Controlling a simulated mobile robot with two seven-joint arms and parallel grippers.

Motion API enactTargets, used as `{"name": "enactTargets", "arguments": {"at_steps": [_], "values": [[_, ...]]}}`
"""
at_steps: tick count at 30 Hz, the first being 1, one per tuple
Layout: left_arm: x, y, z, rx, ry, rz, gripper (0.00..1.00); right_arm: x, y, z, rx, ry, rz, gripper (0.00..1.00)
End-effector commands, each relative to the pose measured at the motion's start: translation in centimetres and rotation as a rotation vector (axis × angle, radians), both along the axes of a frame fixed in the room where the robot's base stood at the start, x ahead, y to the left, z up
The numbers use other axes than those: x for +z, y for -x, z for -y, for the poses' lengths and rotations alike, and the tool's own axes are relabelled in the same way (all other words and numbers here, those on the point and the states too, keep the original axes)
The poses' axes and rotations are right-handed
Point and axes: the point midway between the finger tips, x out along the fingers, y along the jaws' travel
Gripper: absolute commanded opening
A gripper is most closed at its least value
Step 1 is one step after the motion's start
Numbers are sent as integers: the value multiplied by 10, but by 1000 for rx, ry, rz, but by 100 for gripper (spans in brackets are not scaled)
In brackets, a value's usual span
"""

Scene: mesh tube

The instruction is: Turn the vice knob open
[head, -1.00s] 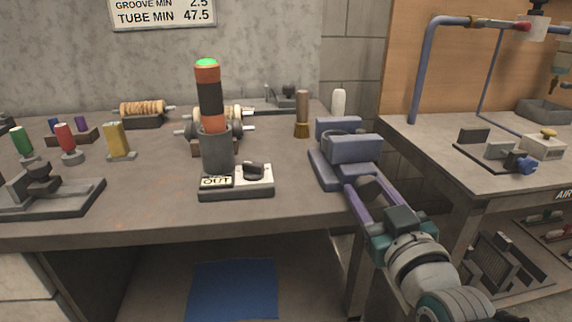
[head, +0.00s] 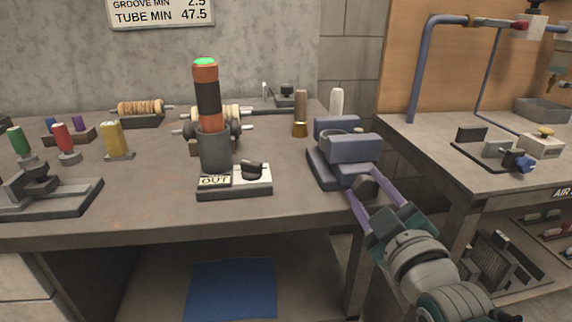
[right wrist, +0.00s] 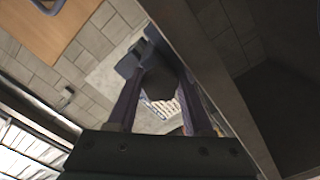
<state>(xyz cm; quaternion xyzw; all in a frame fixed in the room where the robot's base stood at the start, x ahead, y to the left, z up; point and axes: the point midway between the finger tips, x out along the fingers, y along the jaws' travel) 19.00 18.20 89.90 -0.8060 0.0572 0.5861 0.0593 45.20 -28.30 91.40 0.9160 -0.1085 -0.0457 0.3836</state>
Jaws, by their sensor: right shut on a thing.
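The blue-grey vice (head: 350,148) stands at the right front corner of the workbench, with a narrow gap between its two jaws. Its dark knob (head: 366,187) faces the front edge. My right gripper (head: 363,184) reaches up from the lower right, with its purple fingers on either side of the knob, shut on it. In the right wrist view the dark knob (right wrist: 160,82) sits between the fingertips of my right gripper (right wrist: 159,88), in front of the vice. My left gripper is not in view.
The workbench (head: 290,205) has clear room left of the vice. A brass-footed brown tool (head: 300,113) stands behind the vice. Another bench (head: 470,150) lies right across a gap.

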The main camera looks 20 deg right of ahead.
Motion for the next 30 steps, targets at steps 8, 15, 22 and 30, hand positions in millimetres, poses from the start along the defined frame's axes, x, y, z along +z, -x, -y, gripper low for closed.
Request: {"name": "enactTargets", "arguments": {"at_steps": [8, 15, 22, 30], "values": [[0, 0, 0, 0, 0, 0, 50, 1, -1, 0, 1, 12, 1, 0], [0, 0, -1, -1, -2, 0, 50, 1, 0, 0, 1, 11, 1, 60], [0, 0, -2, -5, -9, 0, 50, 1, 0, 0, 1, 9, 0, 81], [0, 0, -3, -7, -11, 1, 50, -1, 0, 0, 1, 7, -4, 81]]}}
